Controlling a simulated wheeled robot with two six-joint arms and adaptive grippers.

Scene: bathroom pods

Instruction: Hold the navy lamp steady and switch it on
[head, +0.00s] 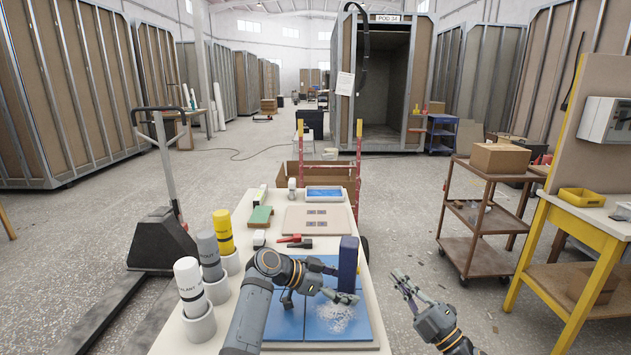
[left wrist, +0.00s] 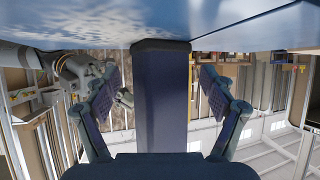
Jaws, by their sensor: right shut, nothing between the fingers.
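The navy lamp (head: 348,262) is an upright, dark blue block-like column on the blue mat, near the right edge of the white table. In the left wrist view the lamp (left wrist: 162,95) stands between the two fingers of my left gripper (left wrist: 160,92), with a visible gap on each side. In the head view my left gripper (head: 340,297) is low at the lamp, beside its lower part. My right gripper (head: 404,284) is shut and empty, off the table's right side, apart from the lamp. I cannot make out the lamp's switch.
Yellow (head: 223,232), grey (head: 209,255) and white (head: 189,287) bottles stand in holders along the table's left edge. Red and black tools (head: 294,240) and a beige board (head: 314,219) lie behind the mat (head: 285,320).

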